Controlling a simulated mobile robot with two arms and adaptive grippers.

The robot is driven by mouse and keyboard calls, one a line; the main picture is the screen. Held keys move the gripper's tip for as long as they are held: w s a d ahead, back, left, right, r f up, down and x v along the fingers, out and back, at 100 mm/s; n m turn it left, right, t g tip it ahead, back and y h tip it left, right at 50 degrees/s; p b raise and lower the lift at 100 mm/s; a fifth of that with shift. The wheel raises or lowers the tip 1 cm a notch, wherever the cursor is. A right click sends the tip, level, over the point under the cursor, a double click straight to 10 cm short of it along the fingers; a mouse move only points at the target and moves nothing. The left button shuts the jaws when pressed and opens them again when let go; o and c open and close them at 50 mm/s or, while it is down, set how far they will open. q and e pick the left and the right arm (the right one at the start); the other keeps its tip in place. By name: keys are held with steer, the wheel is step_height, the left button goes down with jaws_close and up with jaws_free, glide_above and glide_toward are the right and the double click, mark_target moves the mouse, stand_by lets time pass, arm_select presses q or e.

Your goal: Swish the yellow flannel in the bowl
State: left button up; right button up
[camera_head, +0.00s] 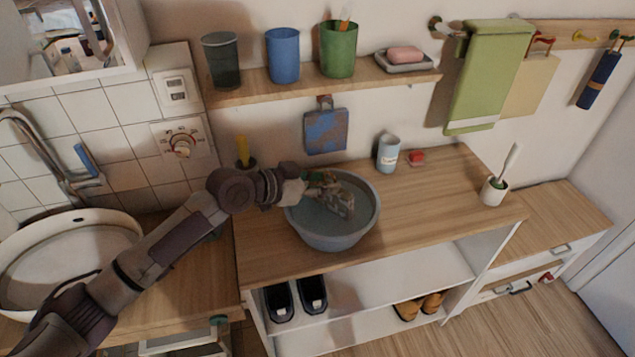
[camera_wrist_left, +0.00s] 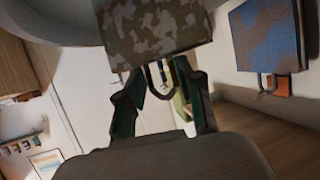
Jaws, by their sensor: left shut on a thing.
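The grey-blue bowl (camera_head: 330,241) stands on the wooden counter, with what looks like water inside. My left gripper (camera_head: 318,183) reaches over its left rim and is shut on a camouflage-patterned cloth (camera_head: 342,207). The cloth is not yellow; it hangs inside the bowl, and I cannot tell how deep its lower edge sits. In the left wrist view the cloth (camera_wrist_left: 155,33) shows beyond the fingers (camera_wrist_left: 160,80), with a dark loop at its edge. A pale yellow cloth (camera_head: 527,88) hangs on the wall rail at right. My right gripper is not in view.
A brush holder (camera_head: 493,191) stands at the counter's right. The counter between is clear.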

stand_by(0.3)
arm_select(q)
steer(key=shift+w+d, duration=0.2)
steer(key=shift+d, duration=0.3)
steer(key=shift+w+d, duration=0.15)
steer(key=shift+d, duration=0.3)
steer(key=shift+s+a, duration=0.3)
steer(key=shift+a, duration=0.6)
steer(key=shift+w+d, duration=0.3)
steer(key=shift+d, duration=0.6)
steer(key=shift+s+a+b, duration=0.3)
steer(key=shift+a+b, duration=0.1)
steer(key=shift+a, duration=0.5)
